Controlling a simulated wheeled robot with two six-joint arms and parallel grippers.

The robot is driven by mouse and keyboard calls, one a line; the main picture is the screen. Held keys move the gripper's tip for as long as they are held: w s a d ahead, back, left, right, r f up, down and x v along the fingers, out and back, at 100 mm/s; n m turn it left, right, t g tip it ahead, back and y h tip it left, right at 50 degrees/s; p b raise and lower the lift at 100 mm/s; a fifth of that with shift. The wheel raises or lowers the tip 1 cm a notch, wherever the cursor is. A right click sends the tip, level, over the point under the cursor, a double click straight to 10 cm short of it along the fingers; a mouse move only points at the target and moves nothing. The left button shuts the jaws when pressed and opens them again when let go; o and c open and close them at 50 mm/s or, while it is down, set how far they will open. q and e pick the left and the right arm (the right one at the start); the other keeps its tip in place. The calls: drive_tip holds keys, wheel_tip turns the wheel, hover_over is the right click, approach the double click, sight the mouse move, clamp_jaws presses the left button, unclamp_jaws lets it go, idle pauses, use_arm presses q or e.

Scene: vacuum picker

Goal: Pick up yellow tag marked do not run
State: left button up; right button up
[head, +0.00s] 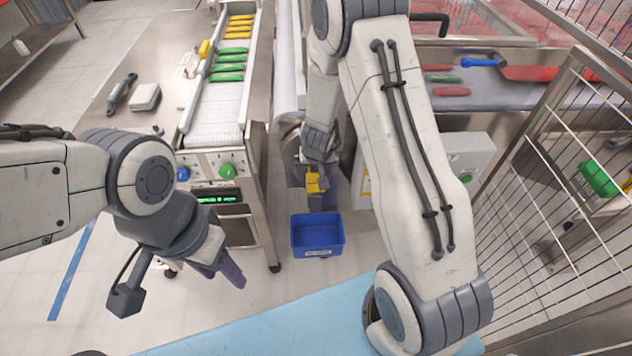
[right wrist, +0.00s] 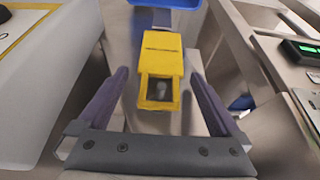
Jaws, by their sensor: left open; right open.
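A yellow block-like piece (head: 314,181), seemingly the yellow tag, is at the low end of my right arm, above and behind the blue bin. In the right wrist view the yellow piece (right wrist: 161,60) has a dark slot and a recessed opening with a pale round part. No lettering on it can be read. My right gripper (right wrist: 158,76) is open, with one finger on each side of the piece and gaps between. My left gripper (head: 232,272) is open, hanging empty over the floor at the left, far from the piece.
A blue bin (head: 317,236) stands in front of the yellow piece. A conveyor (head: 217,110) with green and yellow items and a control panel is to the left. A grey box with a green button (head: 466,160) and a wire fence (head: 560,190) are to the right.

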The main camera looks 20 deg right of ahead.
drive_tip(key=shift+r, duration=0.1)
drive_tip(key=shift+c, duration=0.3)
drive_tip(key=c, duration=1.3)
drive_tip(key=shift+r, duration=0.1)
